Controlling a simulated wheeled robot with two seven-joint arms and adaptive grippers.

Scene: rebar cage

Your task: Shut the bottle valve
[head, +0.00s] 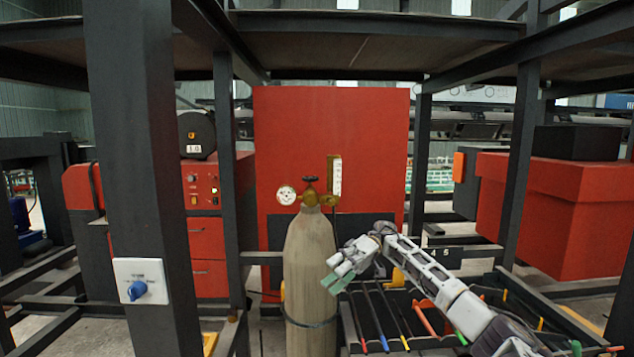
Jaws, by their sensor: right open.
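A tall beige gas bottle (310,262) stands upright in the middle of the head view. Its valve (310,187) on top has a dark handwheel (310,179) and brass fittings. A round white gauge (286,195) sits to the left of the valve and a brass part to the right. My right gripper (334,280) is open beside the bottle's upper right side, below the valve. Its green-tipped fingers appear in front of the bottle's right edge; I cannot tell if they touch it. My left gripper is not in view.
A dark post (140,120) with a blue rotary switch (137,290) stands at the left. A red panel (370,140) is behind the bottle. A rack of coloured rods (385,320) lies low to the right, under my arm. A red box (560,215) is at the right.

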